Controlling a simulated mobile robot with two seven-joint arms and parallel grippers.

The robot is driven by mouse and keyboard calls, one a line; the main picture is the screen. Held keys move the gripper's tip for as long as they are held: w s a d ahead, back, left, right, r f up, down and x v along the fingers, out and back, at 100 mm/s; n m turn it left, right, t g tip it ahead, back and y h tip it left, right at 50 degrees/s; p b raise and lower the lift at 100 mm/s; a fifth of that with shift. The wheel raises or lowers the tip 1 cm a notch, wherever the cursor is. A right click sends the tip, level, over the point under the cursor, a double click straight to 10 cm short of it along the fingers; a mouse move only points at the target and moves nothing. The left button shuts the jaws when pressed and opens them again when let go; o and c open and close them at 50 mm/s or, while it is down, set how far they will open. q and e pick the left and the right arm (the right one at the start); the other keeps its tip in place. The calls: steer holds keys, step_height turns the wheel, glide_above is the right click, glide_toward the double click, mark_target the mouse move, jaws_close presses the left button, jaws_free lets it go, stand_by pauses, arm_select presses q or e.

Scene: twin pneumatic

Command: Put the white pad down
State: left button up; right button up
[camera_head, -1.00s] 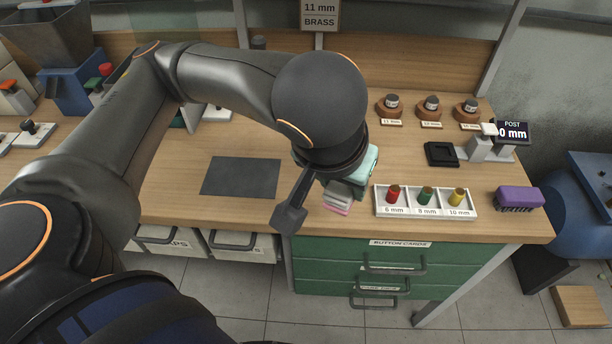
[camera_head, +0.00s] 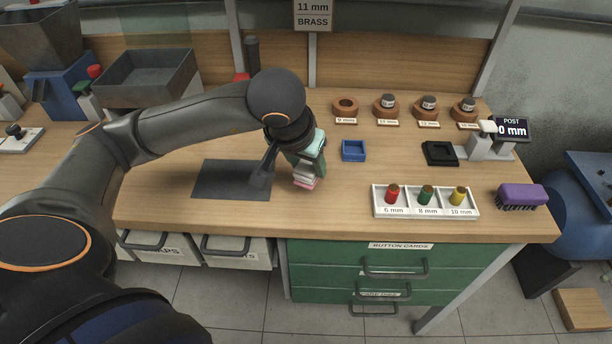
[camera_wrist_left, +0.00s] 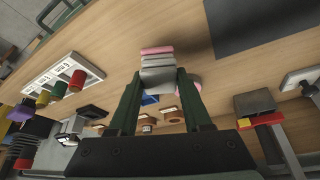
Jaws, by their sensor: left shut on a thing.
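My left gripper (camera_head: 306,172), with green fingers, is shut on the white pad (camera_head: 303,179), a small block with whitish-grey layers and a pink layer at its lower end. In the left wrist view the pad (camera_wrist_left: 158,70) sits between the two fingertips. The gripper is over the wooden bench, just right of the dark grey mat (camera_head: 222,182). I cannot tell whether the pad touches the bench. A pink thing (camera_wrist_left: 189,85) shows partly behind the right-hand finger in the wrist view. My right gripper is not in view.
A white tray (camera_head: 425,212) with red, green and yellow pegs lies to the right. A blue square holder (camera_head: 353,150) and a black one (camera_head: 440,153) stand behind it. Several brown rings (camera_head: 345,104) line the back. A purple brush (camera_head: 520,197) lies far right.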

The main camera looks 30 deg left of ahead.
mark_target(306, 177)
arm_select(q)
steer(key=f, duration=0.4)
steer(key=shift+w+a, duration=0.3)
steer(key=shift+a, duration=0.05)
steer(key=shift+f+b, duration=0.15)
steer(key=shift+b, duration=0.15)
steer(key=shift+f, duration=0.15)
steer(key=o, duration=1.2)
